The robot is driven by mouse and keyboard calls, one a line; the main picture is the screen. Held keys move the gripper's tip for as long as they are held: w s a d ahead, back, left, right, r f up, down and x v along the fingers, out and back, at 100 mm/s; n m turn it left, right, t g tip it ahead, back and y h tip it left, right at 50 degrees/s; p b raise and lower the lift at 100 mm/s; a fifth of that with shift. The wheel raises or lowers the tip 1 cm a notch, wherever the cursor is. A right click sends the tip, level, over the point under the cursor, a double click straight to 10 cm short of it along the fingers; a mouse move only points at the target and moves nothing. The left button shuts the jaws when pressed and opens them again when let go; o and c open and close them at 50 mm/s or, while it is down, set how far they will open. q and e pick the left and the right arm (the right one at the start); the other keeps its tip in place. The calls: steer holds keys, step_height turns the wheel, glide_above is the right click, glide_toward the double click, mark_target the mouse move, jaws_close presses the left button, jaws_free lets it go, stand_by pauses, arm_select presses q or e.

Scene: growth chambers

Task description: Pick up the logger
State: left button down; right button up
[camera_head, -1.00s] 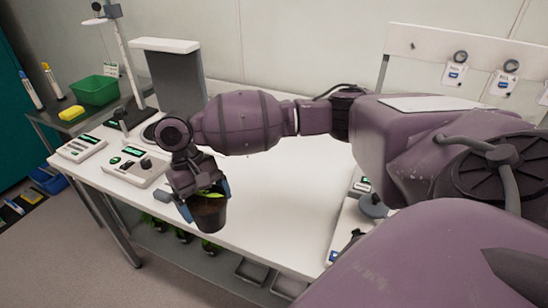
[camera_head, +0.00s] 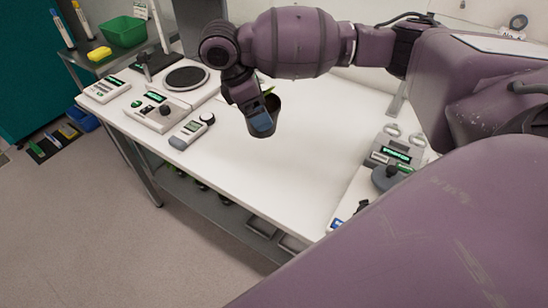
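No label readable here marks the logger. A grey handheld meter (camera_head: 190,131) with a small screen and a dark round end lies on the white table's front left and may be it. My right gripper (camera_head: 262,114) is shut on a dark plant pot (camera_head: 274,107), held tilted above the table to the right of the meter. The pot is partly hidden by the gripper, and only a sliver of its plant shows. My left gripper is out of view.
A white box with a display (camera_head: 107,89), a console with a knob (camera_head: 158,112) and a round dark plate (camera_head: 187,78) stand at the table's left. A grey device with a green display (camera_head: 397,150) stands at the right. The table's (camera_head: 265,178) middle front is clear.

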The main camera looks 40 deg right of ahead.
mark_target(270, 101)
steer(key=d+r+n+t, duration=0.1)
steer(key=n, duration=0.1)
steer(key=d+r+n+t, duration=0.1)
steer(key=n, duration=0.1)
steer(key=w+d+r+n, duration=0.1)
steer(key=r+n, duration=0.1)
steer(key=n, duration=0.1)
steer(key=shift+d+t, duration=0.35)
steer(key=shift+t, duration=0.05)
steer(key=shift+w+d+r+n+t, duration=0.1)
steer(key=shift+d+r+n+t, duration=0.35)
steer(key=shift+n, duration=0.55)
step_height(270, 101, down, 20)
steer(key=shift+r+b, duration=0.2)
steer(key=shift+b, duration=0.9)
steer(key=shift+f, duration=0.1)
steer(key=shift+f, duration=0.1)
steer(key=o, duration=0.8)
